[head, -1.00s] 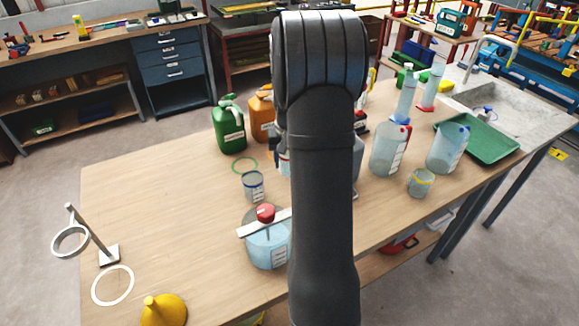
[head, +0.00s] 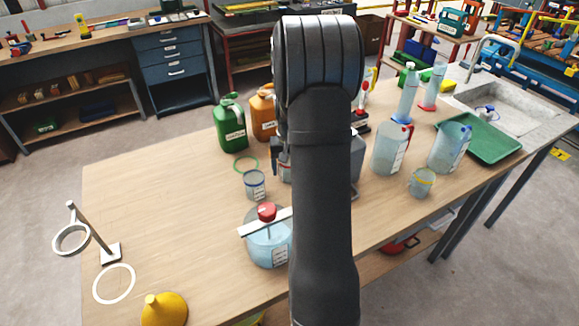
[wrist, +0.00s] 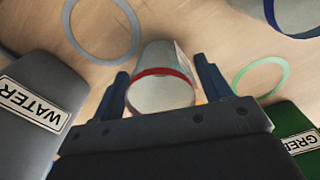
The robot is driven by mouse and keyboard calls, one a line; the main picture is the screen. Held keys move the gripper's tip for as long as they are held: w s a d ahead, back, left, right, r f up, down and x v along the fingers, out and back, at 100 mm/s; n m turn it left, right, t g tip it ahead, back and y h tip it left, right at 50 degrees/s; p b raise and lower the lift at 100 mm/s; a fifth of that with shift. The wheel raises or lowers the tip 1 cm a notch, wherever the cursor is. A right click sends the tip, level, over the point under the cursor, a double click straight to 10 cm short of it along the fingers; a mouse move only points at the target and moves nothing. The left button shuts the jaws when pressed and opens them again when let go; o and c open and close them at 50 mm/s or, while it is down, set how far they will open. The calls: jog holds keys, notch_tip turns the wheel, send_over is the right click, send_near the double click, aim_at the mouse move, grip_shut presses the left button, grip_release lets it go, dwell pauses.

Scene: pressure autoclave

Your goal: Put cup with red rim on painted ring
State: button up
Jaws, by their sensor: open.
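The cup with the red rim (wrist: 160,92) stands in the wrist view between the two fingers of my gripper (wrist: 164,86). The fingers are open, one on each side of the cup, and I cannot tell whether either touches it. In the head view my arm hides this cup and most of the gripper. Painted rings lie on the table: a green ring (wrist: 261,78), also in the head view (head: 246,165), a blue-grey ring (wrist: 69,28) in the wrist view, and a white ring (head: 114,284) at the table's front left.
A blue-rimmed cup (head: 254,185) and a red-capped vessel (head: 268,243) stand left of my arm. A green canister (head: 231,125) stands behind; a grey WATER container (wrist: 35,115) is close to the gripper. A yellow-rimmed cup (head: 422,183) is right. The table's left is mostly clear.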

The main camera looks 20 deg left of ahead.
notch_tip(320, 180, up, 11)
jog(key=shift+r, duration=0.15)
jog(key=shift+o, duration=0.6)
jog(key=shift+r, duration=0.5)
jog(key=shift+s, duration=0.1)
